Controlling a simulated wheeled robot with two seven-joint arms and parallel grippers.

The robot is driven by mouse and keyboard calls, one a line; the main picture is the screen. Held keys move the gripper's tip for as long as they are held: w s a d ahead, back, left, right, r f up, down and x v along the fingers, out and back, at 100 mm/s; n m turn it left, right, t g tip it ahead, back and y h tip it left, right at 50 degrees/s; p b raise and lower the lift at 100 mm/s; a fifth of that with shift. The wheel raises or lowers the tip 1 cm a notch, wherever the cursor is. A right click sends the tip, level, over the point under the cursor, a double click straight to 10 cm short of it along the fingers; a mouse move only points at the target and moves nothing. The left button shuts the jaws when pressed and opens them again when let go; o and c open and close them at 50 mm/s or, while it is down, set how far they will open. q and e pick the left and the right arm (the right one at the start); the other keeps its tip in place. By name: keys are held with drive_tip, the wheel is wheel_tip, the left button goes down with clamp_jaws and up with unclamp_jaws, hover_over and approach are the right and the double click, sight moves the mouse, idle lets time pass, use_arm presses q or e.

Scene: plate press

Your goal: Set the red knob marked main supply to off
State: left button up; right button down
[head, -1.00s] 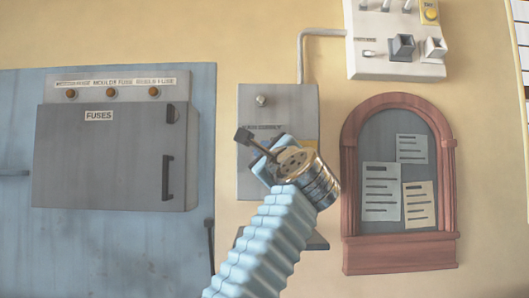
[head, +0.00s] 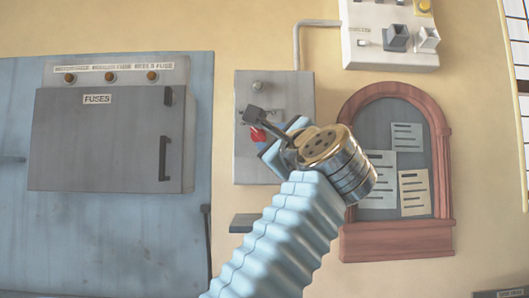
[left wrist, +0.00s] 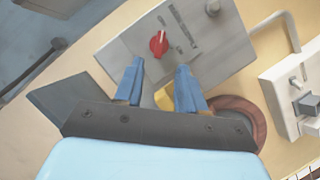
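The red knob (head: 257,134) sits on the front of a grey wall box (head: 247,170), partly hidden behind my left gripper in the head view. In the left wrist view the whole red knob (left wrist: 159,44) shows on the box's face, beside dark lettering too small to read. My left gripper (left wrist: 155,78) is open, its two blue fingers apart with nothing between them. The knob lies beyond the fingertips, nearer the left finger, and looks apart from them. In the head view the left gripper (head: 258,128) is in front of the box. My right gripper is not in view.
A grey fuse cabinet (head: 95,150) with a dark handle is on the left. A white switch panel (head: 385,57) is at the upper right, joined to the box by a conduit (head: 297,45). A framed notice board (head: 347,160) hangs right of the box.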

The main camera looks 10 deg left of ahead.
use_arm(q)
drive_tip(key=b+v, duration=0.1)
drive_tip(key=v, duration=0.4)
drive_tip(key=shift+s+d, duration=0.1)
drive_tip(key=shift+s, duration=0.15)
